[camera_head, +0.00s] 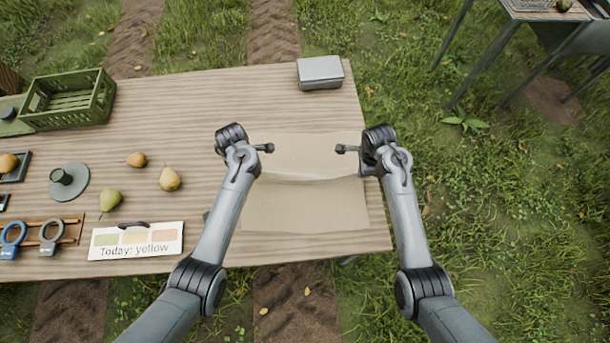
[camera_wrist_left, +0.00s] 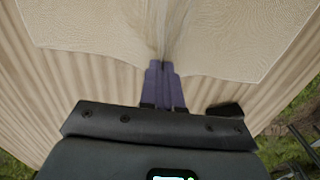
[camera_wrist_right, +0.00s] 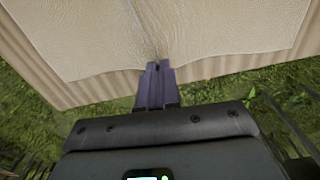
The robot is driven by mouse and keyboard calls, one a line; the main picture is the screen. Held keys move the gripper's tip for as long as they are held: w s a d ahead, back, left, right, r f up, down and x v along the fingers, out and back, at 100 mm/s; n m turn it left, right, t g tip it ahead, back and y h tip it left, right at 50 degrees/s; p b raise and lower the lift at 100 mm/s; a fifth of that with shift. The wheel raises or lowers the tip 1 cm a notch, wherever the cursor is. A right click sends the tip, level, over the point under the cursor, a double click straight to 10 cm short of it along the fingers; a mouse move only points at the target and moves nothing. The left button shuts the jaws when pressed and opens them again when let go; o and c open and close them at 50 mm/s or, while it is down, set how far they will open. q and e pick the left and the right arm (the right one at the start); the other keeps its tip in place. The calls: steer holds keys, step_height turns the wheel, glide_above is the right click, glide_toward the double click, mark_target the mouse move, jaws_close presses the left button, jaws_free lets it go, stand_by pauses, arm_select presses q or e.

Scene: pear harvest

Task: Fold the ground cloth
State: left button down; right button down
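The ground cloth (camera_head: 300,208) is a beige sheet lying on the wooden table, with a raised crease running left to right across its middle. My left gripper (camera_head: 268,148) and my right gripper (camera_head: 342,148) face each other over the cloth's far half, near its left and right sides. In the left wrist view, the fingers (camera_wrist_left: 162,66) are together at the cloth's edge, and wrinkles in the cloth (camera_wrist_left: 220,45) converge on them. In the right wrist view, the shut fingers (camera_wrist_right: 155,66) also meet the cloth (camera_wrist_right: 210,35) at a pinched crease. The fingertips hide the exact hold.
A grey metal box (camera_head: 320,72) stands at the table's back right. A green crate (camera_head: 70,98), pears (camera_head: 170,179), a "Today: yellow" sign (camera_head: 136,241) and blue- and grey-handled tools (camera_head: 47,237) lie left. The table (camera_head: 210,100) is clear behind the cloth; its right edge is close.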

arm_select(q)
steer(key=shift+r, duration=0.45)
arm_select(e)
steer(key=shift+r, duration=0.5)
